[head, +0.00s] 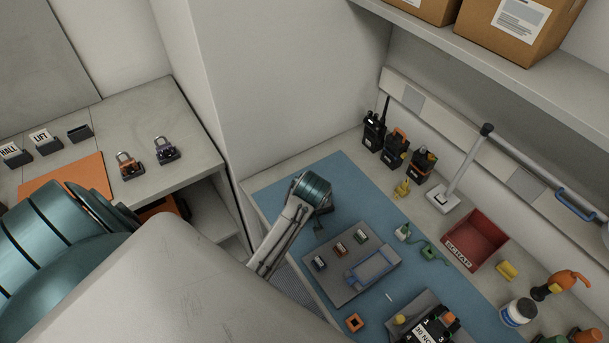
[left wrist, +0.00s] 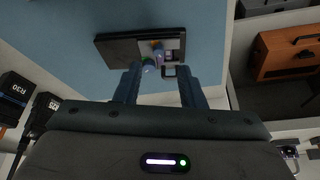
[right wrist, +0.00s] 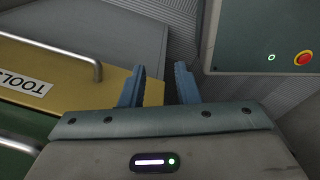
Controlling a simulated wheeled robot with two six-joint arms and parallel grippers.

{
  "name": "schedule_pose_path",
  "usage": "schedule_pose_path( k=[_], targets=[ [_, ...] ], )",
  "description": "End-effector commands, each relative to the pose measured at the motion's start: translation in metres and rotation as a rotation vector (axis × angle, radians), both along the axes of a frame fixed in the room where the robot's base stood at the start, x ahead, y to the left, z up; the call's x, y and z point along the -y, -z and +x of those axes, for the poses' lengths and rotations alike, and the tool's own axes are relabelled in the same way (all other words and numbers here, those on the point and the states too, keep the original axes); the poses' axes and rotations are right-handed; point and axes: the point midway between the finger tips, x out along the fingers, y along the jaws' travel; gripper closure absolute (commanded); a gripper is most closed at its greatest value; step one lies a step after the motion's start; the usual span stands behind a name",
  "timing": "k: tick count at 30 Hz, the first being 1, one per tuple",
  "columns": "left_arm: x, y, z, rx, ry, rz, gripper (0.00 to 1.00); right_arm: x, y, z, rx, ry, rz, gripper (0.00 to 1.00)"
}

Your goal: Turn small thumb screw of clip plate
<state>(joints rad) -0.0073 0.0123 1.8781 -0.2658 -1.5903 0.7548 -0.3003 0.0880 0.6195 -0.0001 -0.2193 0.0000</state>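A flat grey plate (head: 350,265) lies on the blue mat. It carries three small coloured pieces in a row and a blue-grey frame (head: 372,268). A dark plate (left wrist: 118,50) shows in the left wrist view, with small orange, purple and green-white parts (left wrist: 149,64) close together. I cannot tell which part is the small thumb screw. My left gripper (left wrist: 160,88) is open, its fingers apart with nothing gripped, facing those parts. In the head view my left wrist hangs over the mat beside the grey plate. My right gripper (right wrist: 158,85) is open and empty, away from the bench.
Radios (head: 395,148) stand at the back of the bench. A red scrap bin (head: 476,240) and a white bottle (head: 518,312) are at the right. A yellow drawer front (right wrist: 70,85) with a metal handle is near my right gripper.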

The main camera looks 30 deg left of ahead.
Motion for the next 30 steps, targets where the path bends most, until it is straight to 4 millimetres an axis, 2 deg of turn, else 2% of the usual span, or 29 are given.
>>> schedule_pose_path(
  k=[4,9,20,21,26,30],
  targets=[
    [-0.008,0.022,0.007,-0.004,0.001,0.001,0.64,-0.009,-0.009,0.0,-0.001,0.003,0.009,0.71],
    [-0.012,0.039,0.012,0.0,0.0,0.0,0.64,-0.015,-0.012,0.0,-0.001,0.005,0.016,0.71],
    [-0.013,0.046,0.014,0.002,0.001,-0.001,0.64,-0.01,-0.013,0.0,-0.001,0.003,0.011,0.71],
    [-0.013,0.046,0.014,0.002,0.001,-0.001,0.66,-0.009,-0.013,0.0,-0.001,0.003,0.01,0.71],
    [-0.013,0.046,0.014,0.002,0.001,-0.001,0.97,-0.005,-0.014,0.0,-0.001,0.001,0.006,0.71],
    [-0.013,0.046,0.014,0.002,0.002,0.0,1.0,-0.003,-0.014,0.0,0.0,0.001,0.003,0.71]
  ],
)
